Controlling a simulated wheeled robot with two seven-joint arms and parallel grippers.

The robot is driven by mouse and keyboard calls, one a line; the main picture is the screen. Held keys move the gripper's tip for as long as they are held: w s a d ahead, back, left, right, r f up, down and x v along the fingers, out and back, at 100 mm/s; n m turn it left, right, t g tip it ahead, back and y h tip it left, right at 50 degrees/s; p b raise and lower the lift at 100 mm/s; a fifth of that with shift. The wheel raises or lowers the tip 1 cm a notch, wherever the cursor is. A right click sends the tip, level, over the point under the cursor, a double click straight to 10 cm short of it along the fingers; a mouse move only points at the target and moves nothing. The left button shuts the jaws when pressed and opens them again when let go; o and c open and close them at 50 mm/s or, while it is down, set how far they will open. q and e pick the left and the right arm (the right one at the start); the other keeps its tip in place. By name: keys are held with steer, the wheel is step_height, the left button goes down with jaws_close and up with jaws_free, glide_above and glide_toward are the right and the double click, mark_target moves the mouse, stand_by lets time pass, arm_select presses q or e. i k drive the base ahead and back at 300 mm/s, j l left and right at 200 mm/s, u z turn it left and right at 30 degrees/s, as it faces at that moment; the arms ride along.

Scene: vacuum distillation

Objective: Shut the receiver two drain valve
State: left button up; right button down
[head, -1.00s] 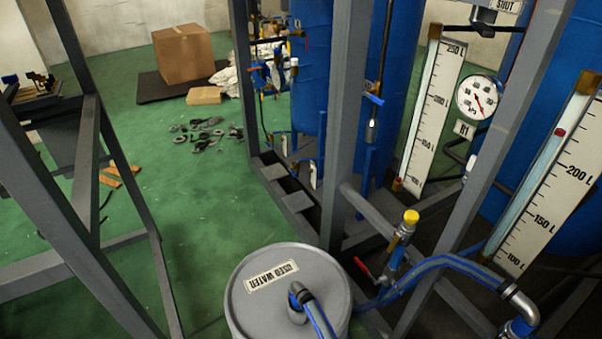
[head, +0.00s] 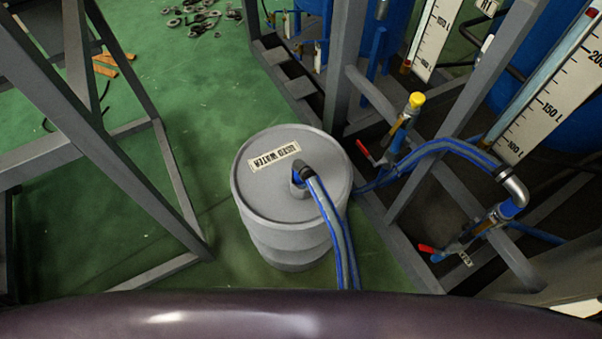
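Two valves with red handles show in the head view. One red-handled valve (head: 396,132) has a yellow cap and stands right of the drum; its red lever (head: 364,153) points up and left. A second red-handled valve (head: 470,235) sits lower right on a pipe end, with its red lever (head: 427,249) sticking out left. A small tag (head: 466,259) hangs by it, too small to read. I cannot tell from the labels which one is the receiver two drain valve. Neither of my grippers is in view.
A grey drum (head: 290,205) marked "USED WATER" stands in front of the frame, with a blue-striped hose (head: 335,235) in its top. Grey steel beams (head: 455,110) surround the valves. Scale boards (head: 548,105) stand behind. Green floor (head: 225,110) is open left of the drum.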

mark_target(424, 247)
steer(key=z, duration=0.4)
steer(key=l+z, duration=0.1)
steer(key=z, duration=0.65)
steer(key=i+z, duration=0.1)
steer(key=z, duration=0.25)
